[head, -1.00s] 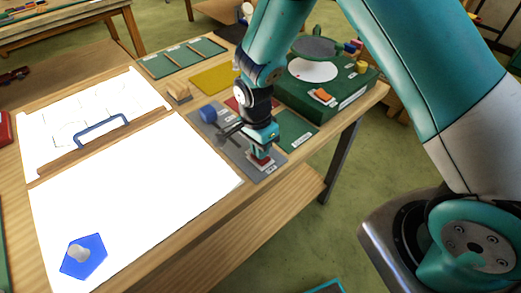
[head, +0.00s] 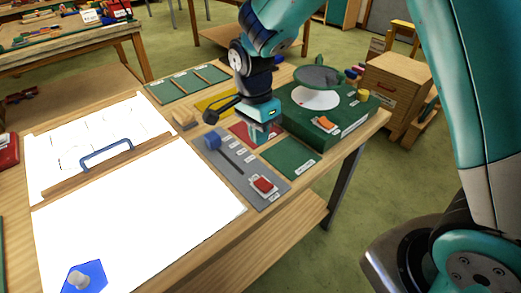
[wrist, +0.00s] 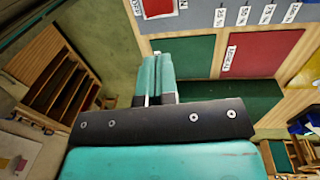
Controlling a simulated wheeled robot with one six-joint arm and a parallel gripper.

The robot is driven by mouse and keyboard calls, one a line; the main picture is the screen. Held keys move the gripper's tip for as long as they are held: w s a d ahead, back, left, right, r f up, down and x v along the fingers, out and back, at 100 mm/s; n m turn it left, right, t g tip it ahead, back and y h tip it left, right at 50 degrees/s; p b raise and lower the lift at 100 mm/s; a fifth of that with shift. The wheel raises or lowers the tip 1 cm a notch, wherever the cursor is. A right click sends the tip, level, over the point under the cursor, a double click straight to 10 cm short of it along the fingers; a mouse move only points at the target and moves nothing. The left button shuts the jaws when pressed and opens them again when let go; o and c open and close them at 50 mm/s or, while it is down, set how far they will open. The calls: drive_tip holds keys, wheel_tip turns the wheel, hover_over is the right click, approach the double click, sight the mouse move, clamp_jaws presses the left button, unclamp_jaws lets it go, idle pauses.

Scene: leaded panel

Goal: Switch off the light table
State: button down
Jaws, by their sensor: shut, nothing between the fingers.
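The light table's panel (head: 140,205) glows bright white at the left of the head view. A grey control strip (head: 228,163) lies to its right, with a blue slider knob (head: 212,140) at its far end. A red rocker switch (head: 263,185) in a pale frame is at its near end; it also shows at the top edge of the wrist view (wrist: 157,8). I cannot tell which way the rocker is tipped. My gripper (head: 261,140) is shut and empty, above the surface and beyond the switch, clear of it. Its closed fingers show in the wrist view (wrist: 153,78).
A green box (head: 330,112) with an orange-red switch (head: 325,124) and a round white disc stands right of the gripper. A blue piece with a knob (head: 82,279) lies on the lit panel. A blue handle (head: 105,150) rises from a wooden bar. Green floor is right.

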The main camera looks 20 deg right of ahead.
sight(266, 185)
drive_tip(key=shift+r, duration=0.25)
drive_tip(key=shift+r+g+b, duration=0.1)
drive_tip(key=shift+g+b, duration=0.3)
drive_tip(key=shift+b, duration=1.1)
drive_tip(key=f+p, duration=0.1)
drive_tip(key=f, duration=0.3)
drive_tip(key=s+f+p, duration=0.1)
drive_tip(key=f, duration=0.4)
drive_tip(key=s+d+f+p, duration=0.1)
drive_tip(key=f, duration=0.3)
drive_tip(key=shift+s+f, duration=0.25)
drive_tip(key=shift+f, duration=0.15)
drive_tip(key=shift+a, duration=0.15)
